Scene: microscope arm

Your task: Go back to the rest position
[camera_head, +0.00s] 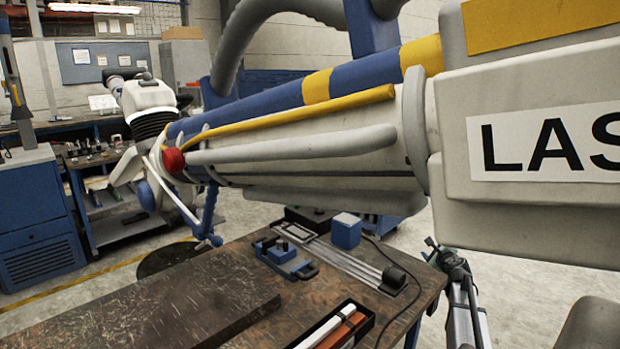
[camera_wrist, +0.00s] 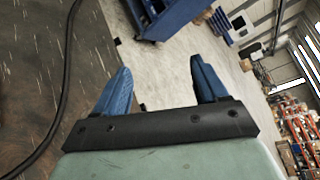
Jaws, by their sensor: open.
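My gripper (camera_wrist: 164,84) shows in the wrist view with its two blue fingers spread well apart. Nothing is between the fingers. Beyond them is pale floor, with the dark, worn tabletop (camera_wrist: 35,60) to the left. The fingers touch nothing that I can see. In the head view I cannot make out my gripper for certain.
A large white and blue machine arm with yellow bands (camera_head: 300,135) crosses above the workbench (camera_head: 170,300). On the bench are a blue clamp device (camera_head: 283,257), a blue cube (camera_head: 346,231), a metal rail (camera_head: 345,262) and a black tray (camera_head: 366,327) of rods.

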